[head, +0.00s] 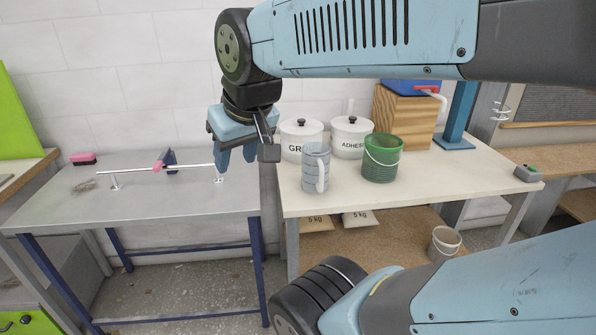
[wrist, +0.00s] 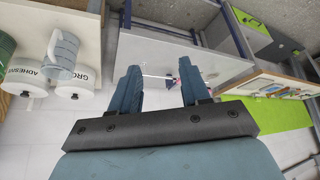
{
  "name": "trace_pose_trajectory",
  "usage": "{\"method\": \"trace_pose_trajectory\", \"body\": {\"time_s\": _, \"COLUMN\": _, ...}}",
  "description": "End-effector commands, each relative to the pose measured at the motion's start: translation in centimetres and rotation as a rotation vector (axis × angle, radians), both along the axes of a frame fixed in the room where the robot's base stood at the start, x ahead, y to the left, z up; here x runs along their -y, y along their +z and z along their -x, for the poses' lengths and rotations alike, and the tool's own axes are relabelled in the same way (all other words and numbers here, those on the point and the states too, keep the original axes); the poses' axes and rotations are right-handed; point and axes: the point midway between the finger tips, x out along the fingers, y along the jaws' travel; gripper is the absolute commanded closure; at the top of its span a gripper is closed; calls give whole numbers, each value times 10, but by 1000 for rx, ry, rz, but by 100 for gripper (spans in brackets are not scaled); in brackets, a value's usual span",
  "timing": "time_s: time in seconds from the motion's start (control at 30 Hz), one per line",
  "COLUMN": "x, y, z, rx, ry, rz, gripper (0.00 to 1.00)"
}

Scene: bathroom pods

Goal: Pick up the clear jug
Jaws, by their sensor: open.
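The clear jug (head: 316,168) stands upright on the pale table, with its handle toward the front right. White containers stand behind it and a green bucket stands to its right. The jug also shows at the left of the wrist view (wrist: 65,52), where the picture appears upside down. My gripper (head: 236,158) hangs to the left of the jug, apart from it, above the back right of the grey metal table. In the wrist view my gripper's two fingers (wrist: 160,88) are spread, with nothing between them.
The green bucket (head: 382,158) stands close to the jug. The white lidded tubs (head: 300,138) and (head: 351,137) are behind. A wooden block (head: 403,118) stands at the back. The grey table (head: 170,205) holds a thin rod on stands. The pale table's right front (head: 460,180) is clear.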

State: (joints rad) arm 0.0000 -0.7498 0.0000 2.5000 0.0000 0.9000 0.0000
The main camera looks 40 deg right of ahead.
Motion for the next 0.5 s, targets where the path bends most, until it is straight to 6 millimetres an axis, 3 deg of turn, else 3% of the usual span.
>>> {"method": "trace_pose_trajectory", "body": {"time_s": 0.2, "x": 6, "y": -7, "z": -8, "rx": -56, "ry": 14, "rz": 25, "gripper": 54}}
{"method": "trace_pose_trajectory", "body": {"time_s": 0.5, "x": 46, "y": -44, "z": -40, "rx": -310, "ry": 89, "rz": 146, "gripper": 54}}
